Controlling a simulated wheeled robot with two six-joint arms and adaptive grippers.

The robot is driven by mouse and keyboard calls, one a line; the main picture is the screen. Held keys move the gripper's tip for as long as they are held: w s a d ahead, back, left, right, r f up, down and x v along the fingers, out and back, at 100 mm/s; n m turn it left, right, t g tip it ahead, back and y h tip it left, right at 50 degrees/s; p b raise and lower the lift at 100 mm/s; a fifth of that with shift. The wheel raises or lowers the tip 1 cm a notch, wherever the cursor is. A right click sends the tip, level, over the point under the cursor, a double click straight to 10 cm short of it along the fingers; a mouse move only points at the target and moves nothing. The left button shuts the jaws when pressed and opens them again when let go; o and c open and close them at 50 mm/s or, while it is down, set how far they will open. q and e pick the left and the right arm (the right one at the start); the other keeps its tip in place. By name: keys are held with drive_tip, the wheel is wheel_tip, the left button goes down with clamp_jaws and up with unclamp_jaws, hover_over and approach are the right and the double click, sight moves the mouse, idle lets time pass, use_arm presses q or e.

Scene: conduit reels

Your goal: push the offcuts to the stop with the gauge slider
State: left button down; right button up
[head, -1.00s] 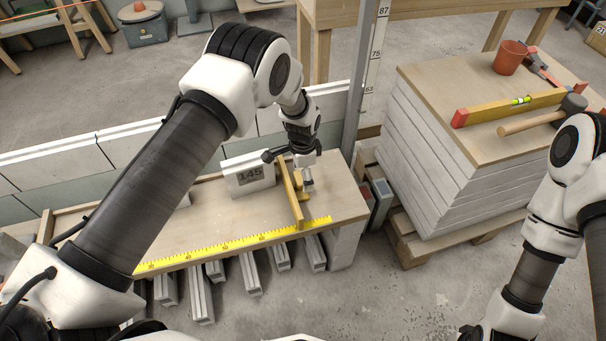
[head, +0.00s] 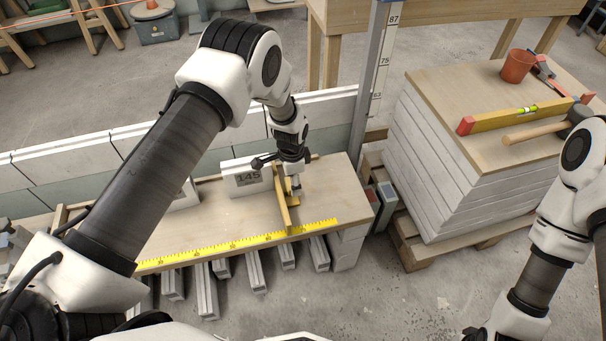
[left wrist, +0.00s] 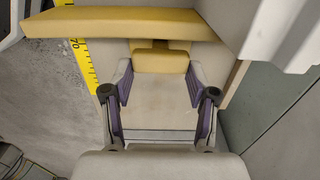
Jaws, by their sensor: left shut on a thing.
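The yellow gauge slider (head: 283,208) lies across the wooden bench (head: 330,190), its near end by the yellow ruler (head: 240,244). My left gripper (head: 295,190) is shut on the slider's short yellow block. In the left wrist view this block (left wrist: 160,60) sits between the purple-padded fingertips (left wrist: 160,78), and the slider's long bar (left wrist: 120,23) lies beyond it. Several pale bar pieces (head: 206,292) stick out below the bench's front edge; I cannot tell whether these are the offcuts. My left arm hides much of the bench's left part. My right gripper is out of view.
A grey post (head: 370,90) rises behind the bench. At right, a board-topped stack (head: 450,170) bears a level, mallet and orange pot. The bench's right end is clear.

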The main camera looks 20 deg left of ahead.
use_arm(q)
drive_tip(key=shift+c, duration=1.6)
unclamp_jaws()
wheel_tip(320, 180, up, 12)
